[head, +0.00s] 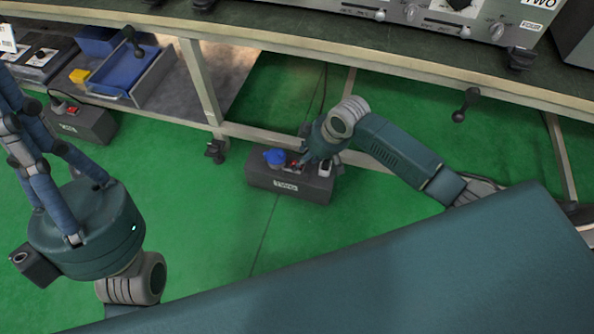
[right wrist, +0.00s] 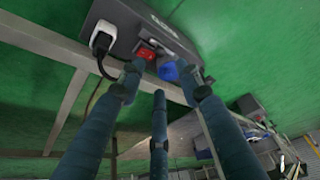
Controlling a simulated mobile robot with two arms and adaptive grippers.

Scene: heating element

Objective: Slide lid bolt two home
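A dark box labelled TWO (head: 288,187) sits on the green floor under the bench. On its top are a blue part (head: 274,157), a red switch and a white plug. The right wrist view shows the box (right wrist: 135,22), the red switch (right wrist: 147,54), the blue part (right wrist: 168,71) and a small pale metal piece (right wrist: 153,43) between them; I cannot tell whether that is the bolt. My right gripper (right wrist: 165,83) has its fingers spread, tips close to the switch and blue part; contact is unclear. My left gripper (head: 25,130) is away at the left, its tips not clearly visible.
Another dark box (head: 80,122) with a red switch stands on the floor at the left. The bench (head: 320,55) with its legs and low rail (head: 240,133) frames the right arm. A white plug (right wrist: 102,40) and its cable sit beside the switch. Green floor in front is clear.

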